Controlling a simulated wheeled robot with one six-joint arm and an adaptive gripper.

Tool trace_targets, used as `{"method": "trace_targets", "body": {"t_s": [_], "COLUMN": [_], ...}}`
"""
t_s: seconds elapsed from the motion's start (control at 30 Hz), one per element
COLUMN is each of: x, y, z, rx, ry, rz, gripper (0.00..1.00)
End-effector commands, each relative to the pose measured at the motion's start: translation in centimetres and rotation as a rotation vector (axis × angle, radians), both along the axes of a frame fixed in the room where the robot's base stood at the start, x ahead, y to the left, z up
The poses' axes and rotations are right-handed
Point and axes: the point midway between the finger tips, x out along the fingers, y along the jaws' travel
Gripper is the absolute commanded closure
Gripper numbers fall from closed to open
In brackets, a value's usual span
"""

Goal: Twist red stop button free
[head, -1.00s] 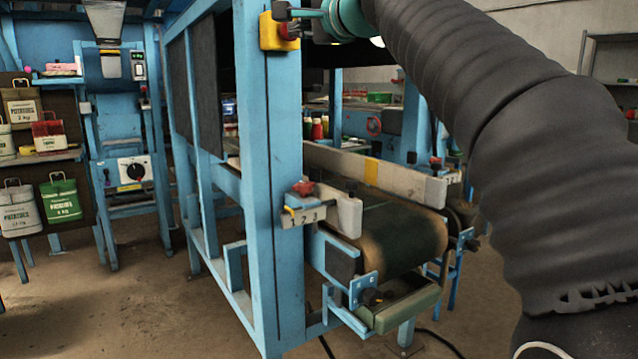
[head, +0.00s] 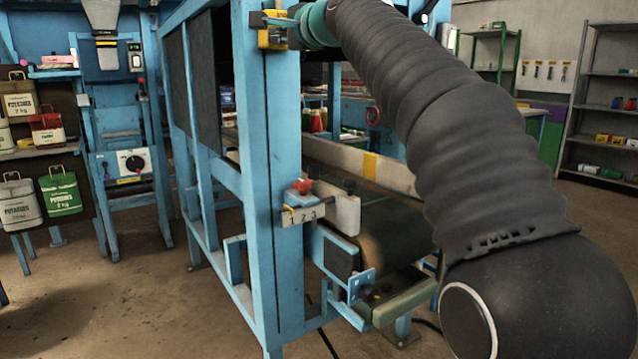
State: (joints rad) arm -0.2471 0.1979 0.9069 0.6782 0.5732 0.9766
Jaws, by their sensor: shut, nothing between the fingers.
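A yellow box (head: 263,41) is fixed high on the blue post of the conveyor frame. A red button shows on it in the earlier view; now its face is largely covered by my gripper and only a bit of red shows. My gripper (head: 256,19) is at the top of the picture, left of its teal wrist, and points left across the upper part of the box. It is shut and looks empty. I cannot tell whether it touches the button.
A red knob (head: 302,186) sits lower on the post, above a plate marked 1 2 3 (head: 303,213). The conveyor belt (head: 390,235) runs behind the post. Potato sacks (head: 60,192) hang at left. The floor at lower left is clear.

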Motion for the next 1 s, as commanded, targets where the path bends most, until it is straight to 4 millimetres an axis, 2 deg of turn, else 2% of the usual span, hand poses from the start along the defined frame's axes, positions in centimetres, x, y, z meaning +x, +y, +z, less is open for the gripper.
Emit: {"method": "trace_targets", "body": {"t_s": [1.0], "x": [0.48], "y": [-0.63], "z": [0.27], "rx": [-0.001], "ry": [-0.003], "rz": [-0.005], "gripper": [1.00]}}
